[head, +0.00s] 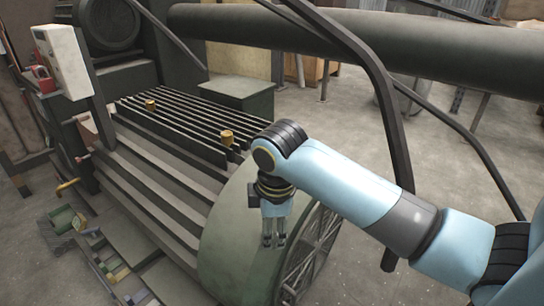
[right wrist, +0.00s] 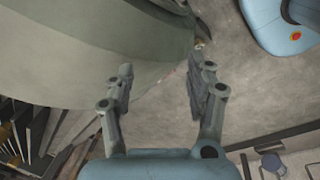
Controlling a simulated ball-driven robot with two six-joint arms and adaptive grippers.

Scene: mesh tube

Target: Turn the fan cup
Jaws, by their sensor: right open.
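A large rounded grey-green housing (head: 230,245) with a spoked open side (head: 314,245) stands at the front end of a slatted machine. Two small brass cup-shaped fittings sit on the dark slats, one near the housing (head: 227,138) and one farther back (head: 151,104). I cannot tell for certain which part is the fan cup. My right gripper (head: 274,242) points down in front of the housing. In the right wrist view its two fingers (right wrist: 163,88) are apart with nothing held between them. The housing (right wrist: 95,50) fills the upper left there. My left gripper is out of view.
Dark slats (head: 190,125) run across the machine top. A thick dark pipe (head: 400,45) and a slanted bar (head: 380,90) cross behind my right arm. A white control box (head: 62,60) is at upper left. Grey floor (head: 335,145) is open behind the machine.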

